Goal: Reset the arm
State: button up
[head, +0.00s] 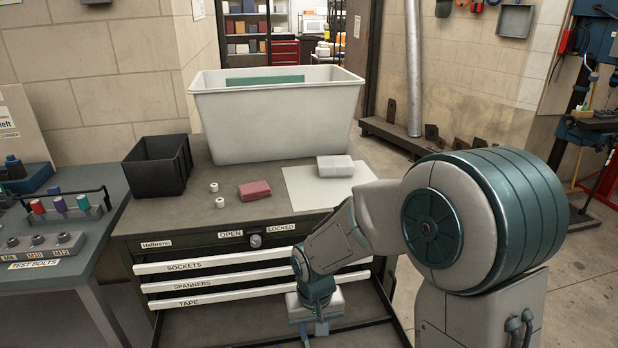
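My arm reaches from the right side of the head view, and its wrist points down in front of the cabinet's lower drawers. My gripper (318,328) hangs at the bottom of the view, below the cabinet top and near the drawer marked TAPE. Its fingertips are small and cut close to the lower edge, so their opening is unclear. I see no object clearly held. The grey cabinet (190,209) has drawers marked SOCKETS, SPANNERS and TAPE, and a knob (256,241) between the words OPEN and LOCKED.
On the cabinet stand a large pale bin (275,120), a black box (150,175), two small white rings (220,202), a red block (254,190) and a light grey block (335,166) on a pale sheet (300,190). A workbench (95,262) stands at left. Floor is open at right.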

jog(key=s+d+r+m+t+p, duration=0.1)
jog(key=s+d+r+p, duration=0.1)
jog(key=s+d+r, duration=0.4)
jog(key=s+d+r+m+t+p, duration=0.1)
jog(key=s+d+r+p, duration=0.2)
jog(key=r, duration=1)
jog(key=s+d, duration=0.3)
jog(key=d, duration=0.1)
jog(key=shift+d+r+t, duration=0.15)
jog(key=shift+d+t, duration=0.2)
jog(key=shift+t, duration=0.05)
